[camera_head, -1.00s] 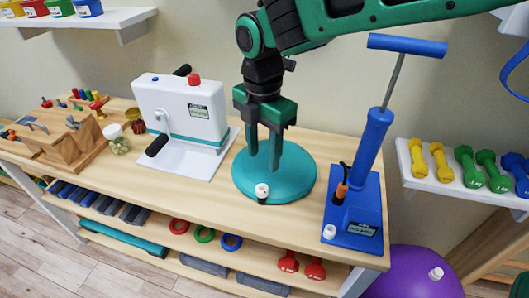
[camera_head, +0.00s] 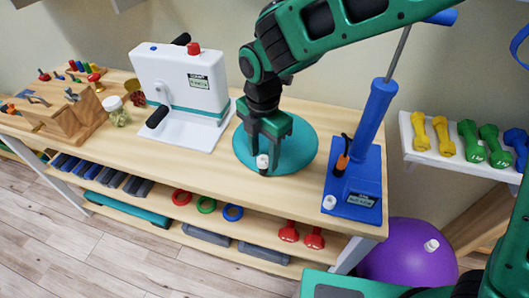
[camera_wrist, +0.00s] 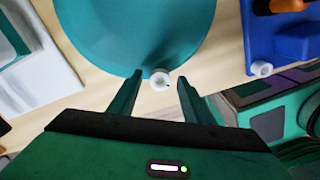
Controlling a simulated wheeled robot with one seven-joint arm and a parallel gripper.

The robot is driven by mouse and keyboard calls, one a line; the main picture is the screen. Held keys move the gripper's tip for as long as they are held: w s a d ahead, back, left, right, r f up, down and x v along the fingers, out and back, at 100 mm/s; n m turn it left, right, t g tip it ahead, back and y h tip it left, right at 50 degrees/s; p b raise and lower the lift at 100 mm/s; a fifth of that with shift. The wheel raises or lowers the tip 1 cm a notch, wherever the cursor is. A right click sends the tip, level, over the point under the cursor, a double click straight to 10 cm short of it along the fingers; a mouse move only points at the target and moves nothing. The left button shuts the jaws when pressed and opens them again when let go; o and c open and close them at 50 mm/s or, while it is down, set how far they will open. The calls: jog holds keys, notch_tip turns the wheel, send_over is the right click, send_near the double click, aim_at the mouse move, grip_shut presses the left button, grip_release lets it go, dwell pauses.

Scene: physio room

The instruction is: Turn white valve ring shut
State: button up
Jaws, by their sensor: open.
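A small white valve ring (camera_head: 263,163) sits at the front edge of a round teal cushion (camera_head: 303,150) on the wooden table. It also shows in the wrist view (camera_wrist: 160,78), between the two fingertips. My gripper (camera_head: 264,157) is open, with one finger on each side of this ring. In the wrist view my gripper (camera_wrist: 161,79) shows gaps beside the ring, so it is not clamped. A similar white cap (camera_head: 329,201) is on the blue pump base, and another (camera_head: 432,245) is on the purple ball.
The blue pump (camera_head: 370,125) stands to the right of the cushion, its tall handle rising beside my arm. A white crank machine (camera_head: 180,95) stands to the left. A wooden peg board (camera_head: 65,115) is at the far left. Bare table (camera_head: 225,170) lies in front.

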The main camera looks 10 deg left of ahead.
jog(key=shift+f, duration=0.3)
jog(key=c, duration=1)
jog(key=shift+m, duration=0.8)
jog(key=o, duration=1)
jog(key=shift+r, duration=0.1)
